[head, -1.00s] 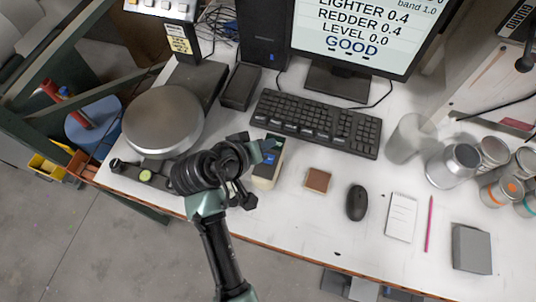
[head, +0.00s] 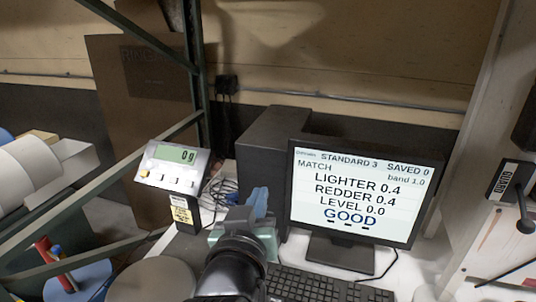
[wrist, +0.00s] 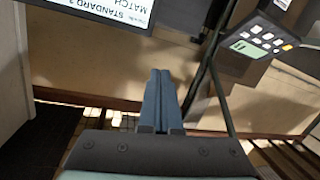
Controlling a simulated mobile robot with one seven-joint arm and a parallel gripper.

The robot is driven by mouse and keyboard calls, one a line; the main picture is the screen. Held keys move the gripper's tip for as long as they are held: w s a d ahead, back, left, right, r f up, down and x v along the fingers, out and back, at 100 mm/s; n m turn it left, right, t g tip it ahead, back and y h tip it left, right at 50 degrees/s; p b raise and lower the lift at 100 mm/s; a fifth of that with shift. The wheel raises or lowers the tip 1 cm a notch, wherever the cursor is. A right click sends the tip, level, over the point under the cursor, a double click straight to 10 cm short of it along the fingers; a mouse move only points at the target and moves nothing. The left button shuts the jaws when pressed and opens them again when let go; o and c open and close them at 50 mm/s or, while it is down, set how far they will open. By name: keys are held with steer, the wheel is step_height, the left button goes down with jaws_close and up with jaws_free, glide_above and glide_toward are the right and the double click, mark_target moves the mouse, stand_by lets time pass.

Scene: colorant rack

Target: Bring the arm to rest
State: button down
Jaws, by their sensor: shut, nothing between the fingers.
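My gripper (head: 259,203) is raised in front of the black computer tower and the left side of the monitor in the head view. Its blue fingers are together and hold nothing. My forearm hides part of the desk and keyboard.
The monitor (head: 350,200) reads GOOD and stands right of my gripper. The black tower (head: 270,150) is behind it. A scale display (head: 175,165) reading 0 g stands left, above the round scale plate (head: 152,282). The keyboard (head: 318,287) lies below. A green metal post (head: 193,70) rises at left.

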steer(key=s+r+t+y+b, duration=0.1)
steer(key=s+r+t, duration=0.4)
steer(key=r, duration=0.9)
steer(key=s+d+r+t+y+b, duration=0.1)
steer(key=s+r+t, duration=0.5)
steer(key=s+r, duration=0.4)
step_height(320, 180, up, 4)
steer(key=shift+s+d+r+m+b, duration=0.15)
steer(key=shift+s+d+m+b, duration=0.1)
steer(key=shift+m+b, duration=0.15)
steer(key=shift+w, duration=0.1)
